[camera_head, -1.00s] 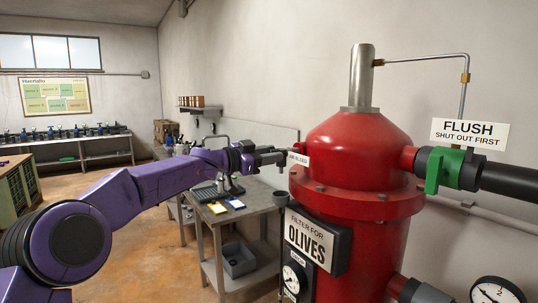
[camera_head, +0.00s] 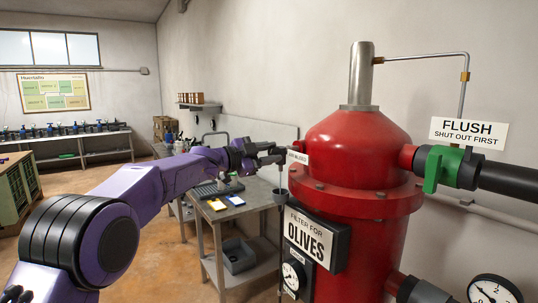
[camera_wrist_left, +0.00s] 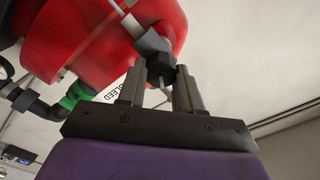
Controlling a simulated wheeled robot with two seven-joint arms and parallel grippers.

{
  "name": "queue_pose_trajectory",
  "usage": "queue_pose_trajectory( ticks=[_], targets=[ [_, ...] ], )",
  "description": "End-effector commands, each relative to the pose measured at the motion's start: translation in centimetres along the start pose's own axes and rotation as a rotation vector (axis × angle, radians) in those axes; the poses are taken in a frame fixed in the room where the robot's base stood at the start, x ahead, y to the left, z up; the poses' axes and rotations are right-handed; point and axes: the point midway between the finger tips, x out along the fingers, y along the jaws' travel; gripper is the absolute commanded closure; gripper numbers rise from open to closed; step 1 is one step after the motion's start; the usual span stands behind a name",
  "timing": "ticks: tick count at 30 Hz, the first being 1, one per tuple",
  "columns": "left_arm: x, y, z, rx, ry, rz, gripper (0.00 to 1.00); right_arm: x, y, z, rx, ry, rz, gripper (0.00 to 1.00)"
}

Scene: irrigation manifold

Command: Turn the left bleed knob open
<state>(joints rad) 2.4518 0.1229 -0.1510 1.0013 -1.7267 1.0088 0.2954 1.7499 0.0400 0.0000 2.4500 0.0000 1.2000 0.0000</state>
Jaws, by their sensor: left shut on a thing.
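The red filter tank (camera_head: 350,150) stands right of centre with a small white bleed tag (camera_head: 298,157) on its left side. My left gripper (camera_head: 277,156) is at that side of the tank, beside the tag. In the left wrist view, my gripper's two fingers (camera_wrist_left: 162,88) are shut on a small dark knob (camera_wrist_left: 160,68) at the end of a grey fitting (camera_wrist_left: 151,42) on the tank. The tag reads BLEED there. The knob is mostly hidden by the gripper in the head view, and its turn angle cannot be told. My right gripper is out of view.
A green-handled valve (camera_head: 434,168) and a FLUSH sign (camera_head: 468,132) are on the tank's right. A metal bench (camera_head: 257,207) stands behind my arm.

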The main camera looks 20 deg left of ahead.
Motion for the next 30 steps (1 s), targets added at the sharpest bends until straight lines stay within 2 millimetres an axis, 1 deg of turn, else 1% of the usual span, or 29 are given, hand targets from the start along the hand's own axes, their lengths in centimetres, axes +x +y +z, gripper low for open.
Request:
queue_pose_trajectory(
  ticks=[1,21,30],
  targets=[
    [0.0,0.2,0.1,0.046,0.0,0.0,0.96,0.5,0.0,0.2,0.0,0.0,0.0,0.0],
    [0.1,0.5,0.2,0.679,0.002,-0.001,0.96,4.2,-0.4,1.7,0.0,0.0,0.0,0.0],
    [0.0,0.4,0.2,0.906,0.001,-0.003,0.96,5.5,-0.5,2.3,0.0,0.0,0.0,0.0]
  ],
)
